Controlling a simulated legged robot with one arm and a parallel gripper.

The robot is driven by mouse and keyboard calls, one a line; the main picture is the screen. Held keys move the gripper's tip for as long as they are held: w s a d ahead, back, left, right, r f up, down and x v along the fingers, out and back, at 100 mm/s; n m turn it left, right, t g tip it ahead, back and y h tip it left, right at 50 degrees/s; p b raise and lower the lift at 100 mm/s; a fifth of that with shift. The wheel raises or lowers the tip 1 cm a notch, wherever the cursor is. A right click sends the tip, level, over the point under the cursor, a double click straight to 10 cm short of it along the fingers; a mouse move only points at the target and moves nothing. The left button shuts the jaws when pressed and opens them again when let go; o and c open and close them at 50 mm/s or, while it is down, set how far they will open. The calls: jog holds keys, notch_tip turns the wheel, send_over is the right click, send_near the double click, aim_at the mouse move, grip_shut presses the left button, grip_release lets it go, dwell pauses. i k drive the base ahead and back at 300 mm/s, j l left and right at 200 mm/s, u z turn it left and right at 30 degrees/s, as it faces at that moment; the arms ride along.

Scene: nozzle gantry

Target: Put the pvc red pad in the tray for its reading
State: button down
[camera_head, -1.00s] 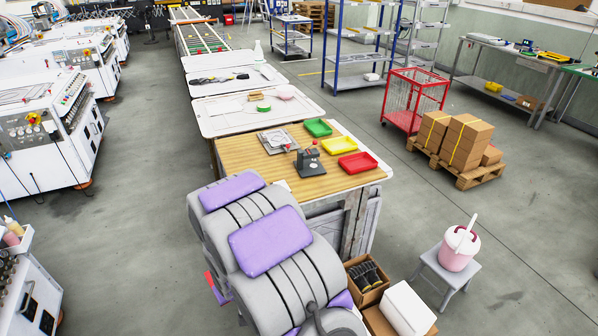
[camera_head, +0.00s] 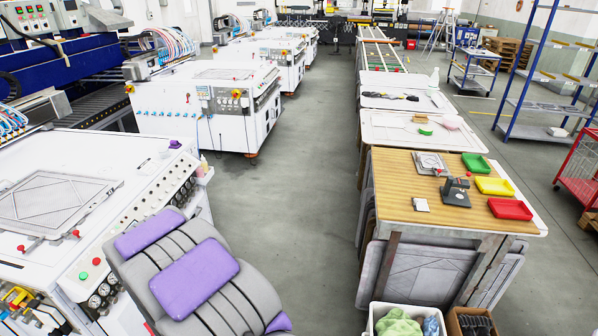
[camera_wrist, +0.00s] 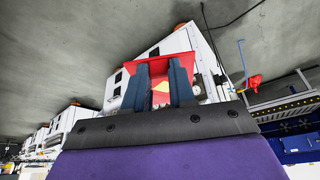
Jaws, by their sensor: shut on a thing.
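My gripper (camera_wrist: 158,82) shows in the wrist view with its two dark fingers shut on a red pad (camera_wrist: 159,68). A small yellow patch shows on the red between the fingers. In the head view my fingers are hidden behind my arm, low at the left. A green tray (camera_head: 475,163), a yellow tray (camera_head: 494,186) and a red tray (camera_head: 510,209) stand in a row along the right side of the wooden table top (camera_head: 400,175). They look empty. A dark grey gauge device (camera_head: 456,192) stands left of the trays. No reading can be made out.
A small white block (camera_head: 421,204) and a grey plate (camera_head: 431,163) lie on the table. White machines (camera_head: 220,110) line the left, one close beside my arm. Open floor (camera_head: 300,200) lies between machines and table. Boxes (camera_head: 405,318) stand at the table's near end.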

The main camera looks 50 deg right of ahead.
aim_at(510, 211)
jog(key=i+j+u, duration=0.4)
jog(key=u, duration=0.15)
jog(key=i+z, duration=0.25)
jog(key=z, duration=0.2)
jog(key=i+z, duration=0.3)
jog(key=z, duration=0.15)
jog(key=i+l+z, duration=0.3)
jog(key=z, duration=0.15)
jog(key=i+l+z, duration=0.1)
jog(key=i+z, duration=0.7)
jog(key=z, duration=0.15)
jog(key=i+j+z, duration=0.1)
jog(key=i+z, duration=0.4)
jog(key=i+j+z, duration=0.3)
jog(key=i+z, duration=0.15)
jog(key=i+j+z, duration=0.1)
jog(key=j+z, duration=0.15)
jog(key=z, duration=0.25)
jog(key=i+j+z, duration=0.1)
jog(key=j+z, duration=0.15)
jog(key=z, duration=0.2)
jog(key=j+z, duration=0.3)
jog(key=z, duration=0.2)
jog(key=j+z, duration=0.3)
jog(key=z, duration=0.2)
jog(key=i, duration=1.4)
